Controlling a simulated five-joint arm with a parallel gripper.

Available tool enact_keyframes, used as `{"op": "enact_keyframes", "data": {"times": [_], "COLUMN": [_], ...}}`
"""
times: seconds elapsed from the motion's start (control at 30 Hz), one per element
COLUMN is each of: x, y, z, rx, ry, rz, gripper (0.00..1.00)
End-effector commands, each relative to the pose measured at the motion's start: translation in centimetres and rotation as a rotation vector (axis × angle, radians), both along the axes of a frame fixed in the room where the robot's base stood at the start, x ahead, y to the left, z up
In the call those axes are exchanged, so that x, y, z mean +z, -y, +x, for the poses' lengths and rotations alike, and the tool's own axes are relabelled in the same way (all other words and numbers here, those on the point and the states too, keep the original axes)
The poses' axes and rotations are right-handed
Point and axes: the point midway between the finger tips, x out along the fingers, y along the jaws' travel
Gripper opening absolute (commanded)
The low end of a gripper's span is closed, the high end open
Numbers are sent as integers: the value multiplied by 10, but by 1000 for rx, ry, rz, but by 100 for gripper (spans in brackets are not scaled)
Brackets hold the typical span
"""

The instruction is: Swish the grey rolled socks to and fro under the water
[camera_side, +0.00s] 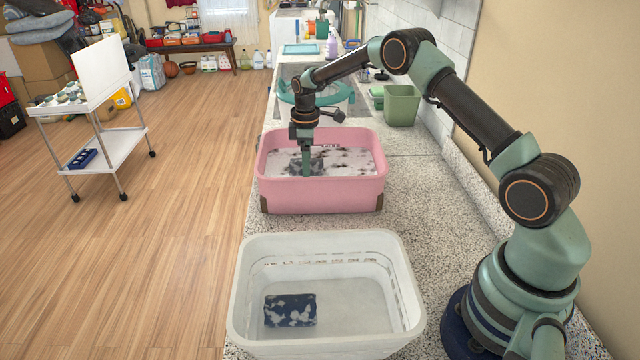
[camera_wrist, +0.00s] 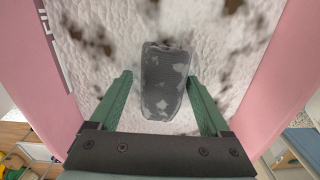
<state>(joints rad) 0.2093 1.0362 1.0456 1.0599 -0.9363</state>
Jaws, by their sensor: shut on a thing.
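The grey rolled socks (camera_side: 296,168), mottled in lighter grey, are in the pink tote (camera_side: 325,196), at the level of the foamy, dark-flecked water (camera_side: 350,161). In the wrist view the socks (camera_wrist: 163,88) lie between the two green fingers of my gripper (camera_wrist: 160,78). My gripper (camera_side: 307,160) points down into the pink tote and is shut on the socks. The pink tote's walls (camera_wrist: 290,62) show on both sides in the wrist view. How deep the underside of the socks reaches is hidden.
A white tote (camera_side: 395,262) in front holds cloudy water and a blue-and-white patterned bundle (camera_side: 289,310). Behind the pink tote are a sink with a teal-rimmed basin (camera_side: 315,97) and a green bin (camera_side: 402,106). Speckled counter (camera_side: 430,190) is clear to the right; a tiled wall borders it.

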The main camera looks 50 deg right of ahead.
Motion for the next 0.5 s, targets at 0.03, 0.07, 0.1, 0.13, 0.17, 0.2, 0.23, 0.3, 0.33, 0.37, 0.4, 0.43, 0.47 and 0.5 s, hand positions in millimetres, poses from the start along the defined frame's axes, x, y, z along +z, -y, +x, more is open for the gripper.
{"op": "enact_keyframes", "data": {"times": [0.03, 0.07, 0.1, 0.13, 0.17, 0.2, 0.23, 0.3, 0.33, 0.37, 0.4, 0.43, 0.47, 0.5], "x": [4, 7, 10, 12, 14, 17, 19, 24, 26, 28, 31, 33, 35, 38], "y": [0, 0, 0, 0, 0, 0, 0, 0, 0, 0, 0, 0, 0, 0], "z": [0, 0, 0, 0, 0, 0, 0, 0, 0, 0, 0, 0, 0, 0], "rx": [0, 0, 0, 0, 0, 0, 0, 0, 0, 0, 0, 0, 0, 0], "ry": [1, 1, 1, 1, 1, 1, 1, 2, 1, 1, 1, 1, 2, 2], "rz": [0, 0, 0, 0, 0, 0, 0, -1, 0, 0, 0, 0, -1, -1], "gripper": [25, 25, 25, 25, 25, 25, 25, 25, 25, 25, 25, 25, 25, 25]}}
